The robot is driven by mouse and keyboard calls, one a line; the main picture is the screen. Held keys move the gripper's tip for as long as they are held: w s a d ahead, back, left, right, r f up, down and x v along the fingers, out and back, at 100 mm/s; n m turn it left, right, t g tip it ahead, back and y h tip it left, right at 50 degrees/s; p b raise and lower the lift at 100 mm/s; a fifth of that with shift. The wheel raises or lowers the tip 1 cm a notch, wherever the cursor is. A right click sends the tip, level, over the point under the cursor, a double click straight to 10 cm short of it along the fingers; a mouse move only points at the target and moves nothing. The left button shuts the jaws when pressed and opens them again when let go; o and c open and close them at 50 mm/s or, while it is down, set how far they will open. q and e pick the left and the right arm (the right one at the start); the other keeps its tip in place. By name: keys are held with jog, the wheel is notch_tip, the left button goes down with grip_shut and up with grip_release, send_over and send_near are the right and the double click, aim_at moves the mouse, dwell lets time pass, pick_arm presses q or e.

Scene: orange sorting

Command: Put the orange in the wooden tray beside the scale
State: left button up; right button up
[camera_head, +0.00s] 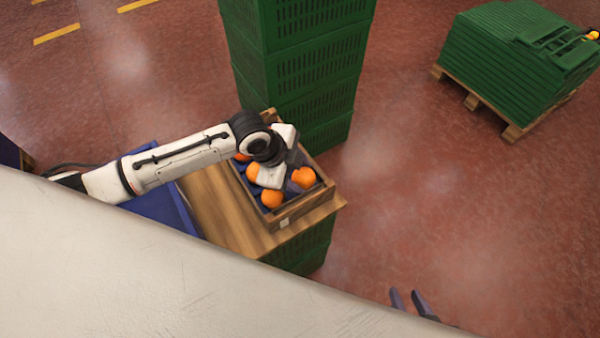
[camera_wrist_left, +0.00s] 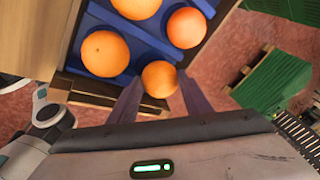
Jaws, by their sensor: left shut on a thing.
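My left gripper (camera_head: 297,172) reaches over the wooden tray (camera_head: 292,212) and is shut on an orange (camera_head: 304,177). In the left wrist view this orange (camera_wrist_left: 159,78) sits between the two fingertips, at the tray's blue-lined corner. I cannot tell whether it touches the liner. Other oranges lie in the tray, one near the front (camera_head: 272,198) and one partly hidden by the gripper (camera_head: 253,172). The left wrist view shows two of them clearly (camera_wrist_left: 105,53) (camera_wrist_left: 187,27). My right gripper (camera_head: 411,301) shows only its spread fingers, low in the head view, empty. No scale is recognisable.
The tray stands on a wooden board (camera_head: 222,205) over green crates. A tall stack of green crates (camera_head: 300,60) rises right behind it. A blue container (camera_head: 160,205) is at the left. Another green stack (camera_head: 515,50) stands on a pallet at the far right. The floor between is clear.

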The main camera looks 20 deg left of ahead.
pick_arm(q)
jog(key=shift+s+a+f, duration=0.1)
jog(key=shift+f, duration=0.05)
jog(key=o, duration=1)
jog(key=shift+o, duration=0.8)
jog(key=shift+s+f, duration=0.1)
jog(key=shift+s, duration=0.05)
jog(key=shift+o, duration=1.2)
jog(key=shift+f, duration=0.1)
